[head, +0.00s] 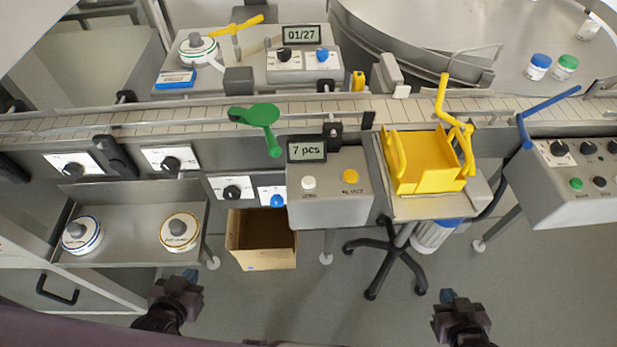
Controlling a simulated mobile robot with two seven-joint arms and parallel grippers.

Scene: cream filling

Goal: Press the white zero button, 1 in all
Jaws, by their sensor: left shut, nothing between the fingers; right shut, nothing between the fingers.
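The white zero button (309,183) sits on the sloped top of a grey control box (335,205), left of a yellow button (350,176). A small display (307,150) behind it reads "7 pcs". My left gripper (190,276) is shut and empty, low in the view, left of and in front of the cardboard box. My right gripper (448,296) is shut and empty at the lower right, in front of the wheeled stand. Both grippers are well apart from the button.
A cardboard box (262,262) stands open below the control box. A yellow tray (425,172) stands right of it. A green lever (262,116) hangs over the conveyor (60,124) behind. A metal tray (130,238) with two round lidded items lies left. Floor in front is free.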

